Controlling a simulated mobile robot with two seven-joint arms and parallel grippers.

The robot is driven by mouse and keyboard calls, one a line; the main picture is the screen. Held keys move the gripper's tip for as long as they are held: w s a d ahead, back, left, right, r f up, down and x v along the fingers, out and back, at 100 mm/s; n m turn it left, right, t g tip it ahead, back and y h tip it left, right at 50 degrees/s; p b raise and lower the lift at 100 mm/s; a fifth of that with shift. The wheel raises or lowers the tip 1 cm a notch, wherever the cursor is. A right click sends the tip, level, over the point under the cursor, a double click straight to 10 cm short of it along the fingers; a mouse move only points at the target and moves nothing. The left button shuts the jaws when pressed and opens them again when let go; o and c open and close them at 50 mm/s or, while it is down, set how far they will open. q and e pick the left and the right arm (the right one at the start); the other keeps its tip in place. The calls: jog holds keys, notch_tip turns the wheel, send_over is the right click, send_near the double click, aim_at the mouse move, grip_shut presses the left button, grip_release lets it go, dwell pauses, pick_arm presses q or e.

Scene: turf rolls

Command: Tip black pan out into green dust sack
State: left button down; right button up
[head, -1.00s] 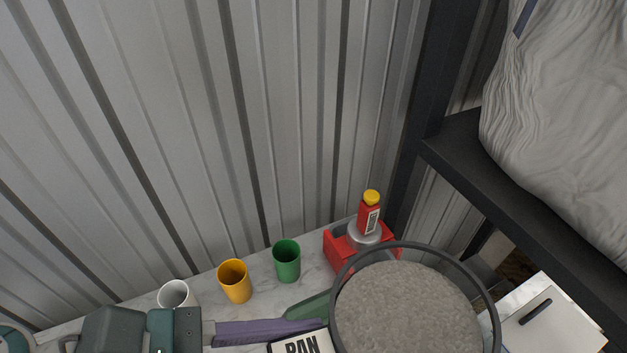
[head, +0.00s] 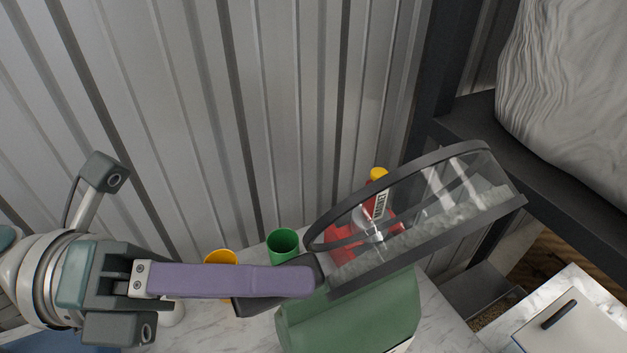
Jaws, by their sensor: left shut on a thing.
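My left gripper (head: 122,283), at the lower left, is shut on the purple handle (head: 225,281) of the black pan. The pan (head: 428,247) has a dark rim and see-through parts, and is held up and steeply tilted right of centre. Grey dust (head: 425,232) lies inside along its lower edge; I see none falling. The green dust sack (head: 350,315) stands below the pan, with its top partly hidden behind the pan and handle. Only a sliver of its label shows. My right gripper is not in view.
A green cup (head: 282,243) and a yellow cup (head: 221,258) stand on the marble top behind the handle. A dark shelf (head: 480,130) bears a large grey bag (head: 570,80) at right.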

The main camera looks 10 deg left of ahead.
pick_arm(q)
jog(key=shift+w+a+f+n+h+b, duration=0.25)
jog(key=shift+f+n+h+b, duration=0.2)
jog(key=shift+n+b, duration=0.35)
jog(key=w+n+t, duration=0.1)
jog(key=n, duration=0.1)
jog(key=w+a+n+t+h, duration=0.1)
jog(key=n, duration=0.2)
jog(key=a+n+t+h, duration=0.1)
jog(key=n, duration=0.2)
jog(key=shift+w+f, duration=0.25)
jog(key=shift+w, duration=0.15)
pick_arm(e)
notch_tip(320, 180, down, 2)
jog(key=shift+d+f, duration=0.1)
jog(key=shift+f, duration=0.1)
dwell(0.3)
